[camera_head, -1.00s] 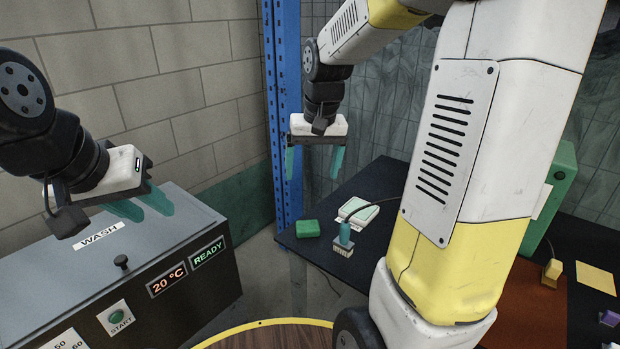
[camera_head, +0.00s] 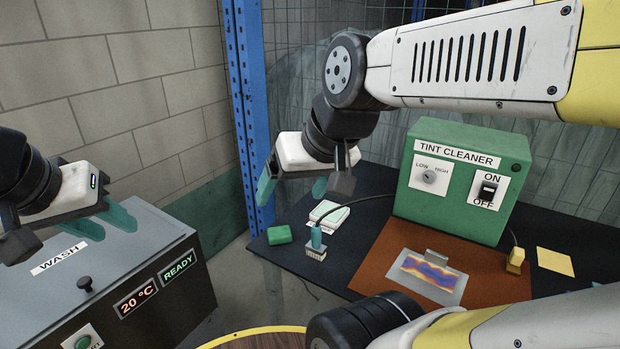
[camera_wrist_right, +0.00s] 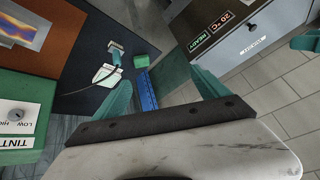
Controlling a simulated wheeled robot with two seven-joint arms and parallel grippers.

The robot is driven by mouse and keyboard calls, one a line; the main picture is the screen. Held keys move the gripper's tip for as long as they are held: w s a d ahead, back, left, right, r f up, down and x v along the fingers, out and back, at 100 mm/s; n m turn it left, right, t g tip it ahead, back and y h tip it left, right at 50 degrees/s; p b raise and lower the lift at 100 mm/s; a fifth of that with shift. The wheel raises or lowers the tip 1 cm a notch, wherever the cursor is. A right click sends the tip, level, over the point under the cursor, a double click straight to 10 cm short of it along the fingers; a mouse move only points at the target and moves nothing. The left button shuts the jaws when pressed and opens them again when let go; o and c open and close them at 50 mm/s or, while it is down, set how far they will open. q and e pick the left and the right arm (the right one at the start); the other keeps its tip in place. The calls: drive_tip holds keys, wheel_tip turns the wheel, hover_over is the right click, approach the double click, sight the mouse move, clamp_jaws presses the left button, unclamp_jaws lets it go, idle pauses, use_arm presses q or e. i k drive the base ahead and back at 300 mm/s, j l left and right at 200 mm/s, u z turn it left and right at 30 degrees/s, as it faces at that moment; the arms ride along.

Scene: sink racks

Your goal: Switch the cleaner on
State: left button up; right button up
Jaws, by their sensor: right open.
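The green tint cleaner (camera_head: 437,188) stands at the back of the dark table. Its front has a black rocker switch (camera_head: 488,190) between the words ON and OFF; I cannot tell which way it is set. Left of the switch is a LOW/HIGH knob (camera_head: 429,177). In the right wrist view only part of the cleaner (camera_wrist_right: 30,95) shows, with its knob; the switch is out of view. My right gripper (camera_head: 292,188) is open and empty, left of the cleaner and apart from it. My left gripper (camera_head: 105,221) is open and empty near the WASH machine.
A brown mat (camera_head: 372,262) with a colourful framed panel (camera_head: 428,277) lies before the cleaner. A corded brush (camera_head: 316,245), a green block (camera_head: 279,234) and a pale pad (camera_head: 329,213) lie left. A yellow piece (camera_head: 515,260) stands right. A blue post (camera_head: 247,110) rises behind my right gripper.

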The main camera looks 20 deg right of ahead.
sight(487, 192)
drive_tip(key=z, duration=2.1)
